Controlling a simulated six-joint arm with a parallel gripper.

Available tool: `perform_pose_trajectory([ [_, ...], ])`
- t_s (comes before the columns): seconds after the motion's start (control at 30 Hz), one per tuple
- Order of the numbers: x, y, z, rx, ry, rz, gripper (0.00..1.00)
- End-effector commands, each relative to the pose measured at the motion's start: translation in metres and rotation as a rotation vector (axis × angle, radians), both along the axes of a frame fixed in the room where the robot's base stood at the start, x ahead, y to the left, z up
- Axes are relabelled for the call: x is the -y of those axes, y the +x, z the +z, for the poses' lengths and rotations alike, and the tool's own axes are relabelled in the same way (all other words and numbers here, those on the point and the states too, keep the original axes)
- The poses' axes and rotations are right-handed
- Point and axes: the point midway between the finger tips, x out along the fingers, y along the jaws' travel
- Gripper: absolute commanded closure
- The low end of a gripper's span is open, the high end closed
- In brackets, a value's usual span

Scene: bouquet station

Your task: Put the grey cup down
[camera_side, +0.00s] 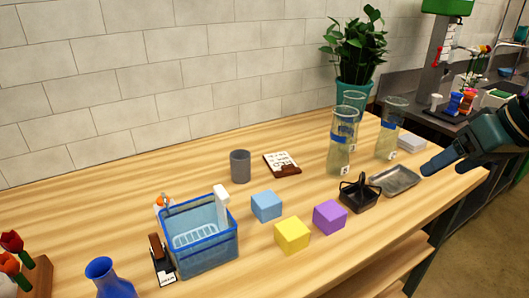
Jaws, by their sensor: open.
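The grey cup (240,167) stands upright on the wooden table, left of the small sign and behind the blue cube. Nothing touches it. My gripper (428,168) is at the right edge of the view, far from the cup and near the metal tray. It is open, and nothing shows between its fingers.
A blue cube (266,206), yellow cube (292,236) and purple cube (330,217) stand in front of the cup. A blue basket (206,250) is front left. Tall glass vases (341,145), a black caddy (359,194) and a metal tray (396,180) stand right.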

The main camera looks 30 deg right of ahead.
Motion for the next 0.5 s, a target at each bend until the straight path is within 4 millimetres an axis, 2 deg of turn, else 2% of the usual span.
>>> perform_pose_trajectory([
  [0.03, 0.003, -0.014, -0.001, -0.006, -0.038, 0.04, 0.24],
  [0.1, 0.007, -0.03, -0.004, -0.021, -0.088, 0.094, 0.24],
  [0.2, 0.011, -0.046, -0.008, -0.041, -0.137, 0.155, 0.24],
  [0.33, 0.014, -0.058, -0.012, -0.056, -0.173, 0.202, 0.24],
  [0.5, 0.015, -0.061, -0.013, -0.061, -0.183, 0.215, 0.24],
])
